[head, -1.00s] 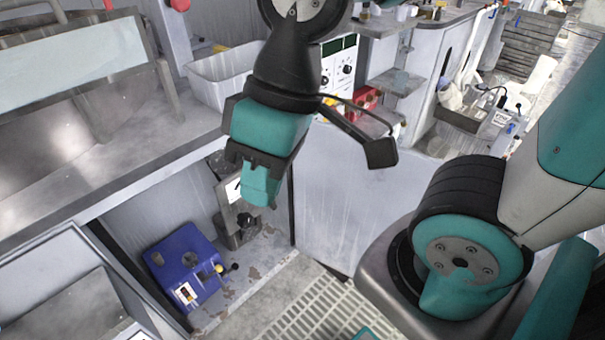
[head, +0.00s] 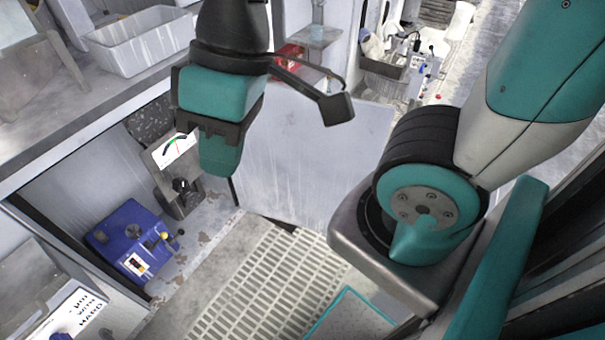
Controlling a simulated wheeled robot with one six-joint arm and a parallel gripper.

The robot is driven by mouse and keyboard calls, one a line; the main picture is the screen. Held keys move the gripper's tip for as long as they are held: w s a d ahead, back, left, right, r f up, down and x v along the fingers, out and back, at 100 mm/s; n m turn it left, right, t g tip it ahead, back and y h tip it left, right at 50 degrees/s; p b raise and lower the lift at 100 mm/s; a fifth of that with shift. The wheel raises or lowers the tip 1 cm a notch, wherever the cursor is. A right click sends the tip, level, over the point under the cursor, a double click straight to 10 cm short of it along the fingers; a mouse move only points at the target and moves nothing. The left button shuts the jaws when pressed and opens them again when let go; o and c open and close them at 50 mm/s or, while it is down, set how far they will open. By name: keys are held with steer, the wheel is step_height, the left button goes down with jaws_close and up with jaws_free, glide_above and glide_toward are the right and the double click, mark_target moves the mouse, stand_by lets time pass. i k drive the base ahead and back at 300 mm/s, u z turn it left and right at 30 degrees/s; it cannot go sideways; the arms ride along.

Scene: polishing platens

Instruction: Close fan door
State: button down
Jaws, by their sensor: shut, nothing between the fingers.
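A flat, pale grey door panel (head: 322,150) stands open in the middle of the head view, beside a low cabinet opening. Its left edge is near the cabinet's corner, and its right side reaches out over the floor. My gripper (head: 219,168) is teal and black and points downward in front of the panel's left edge. Its fingers are together and empty. It hides part of the panel's left side and the corner behind. I cannot tell whether it touches the panel.
Inside the cabinet are a blue box (head: 131,246) and a grey unit with a dial gauge (head: 177,150). A white tray (head: 140,38) sits on the counter above. A slotted floor grate (head: 255,290) lies in front. A lidded box with a printed label (head: 78,312) is at lower left.

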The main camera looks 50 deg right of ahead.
mark_target(294, 169)
steer(key=z, duration=2.75)
steer(key=i, duration=3.75)
steer(key=u, duration=4.45)
steer(key=i, duration=0.5)
steer(key=u, duration=0.1)
